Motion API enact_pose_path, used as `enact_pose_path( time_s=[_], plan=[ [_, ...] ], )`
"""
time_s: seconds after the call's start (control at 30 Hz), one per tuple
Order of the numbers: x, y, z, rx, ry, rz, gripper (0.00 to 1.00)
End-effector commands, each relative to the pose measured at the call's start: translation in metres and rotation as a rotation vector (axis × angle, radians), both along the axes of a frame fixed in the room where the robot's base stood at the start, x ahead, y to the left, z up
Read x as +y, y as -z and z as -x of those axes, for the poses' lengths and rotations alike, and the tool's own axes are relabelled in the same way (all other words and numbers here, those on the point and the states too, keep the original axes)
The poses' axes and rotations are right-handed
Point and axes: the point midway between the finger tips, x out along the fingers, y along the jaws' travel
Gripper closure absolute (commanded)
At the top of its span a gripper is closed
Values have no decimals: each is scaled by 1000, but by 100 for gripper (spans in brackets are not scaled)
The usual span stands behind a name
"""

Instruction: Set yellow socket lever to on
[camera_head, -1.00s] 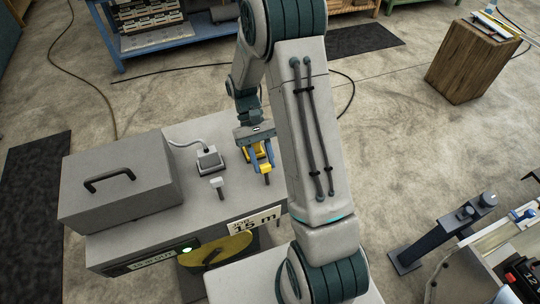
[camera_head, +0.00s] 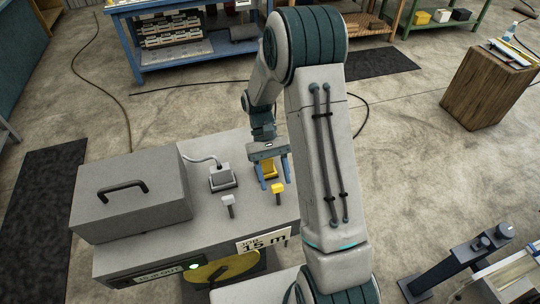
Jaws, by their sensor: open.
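The yellow socket (camera_head: 268,169) sits on the grey cabinet top, partly hidden behind my gripper.
A grey socket (camera_head: 222,178) with a plugged cable and a white-headed lever (camera_head: 228,200) is just left. A grey box with a black handle (camera_head: 130,195) fills the cabinet's left side. A yellow disc (camera_head: 222,273) and a 15 m label (camera_head: 263,242) are at the front.

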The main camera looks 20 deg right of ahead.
Motion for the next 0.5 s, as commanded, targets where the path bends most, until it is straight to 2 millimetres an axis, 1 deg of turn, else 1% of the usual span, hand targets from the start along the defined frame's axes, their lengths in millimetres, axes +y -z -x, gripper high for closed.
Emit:
enact_pose_path(
  time_s=[0.17,0.3,0.5],
  plan=[
    [1,-22,-24,-6,0,0,47],
    [2,-44,-45,-6,0,0,47],
    [3,-71,-69,-4,0,0,47]
  ],
)
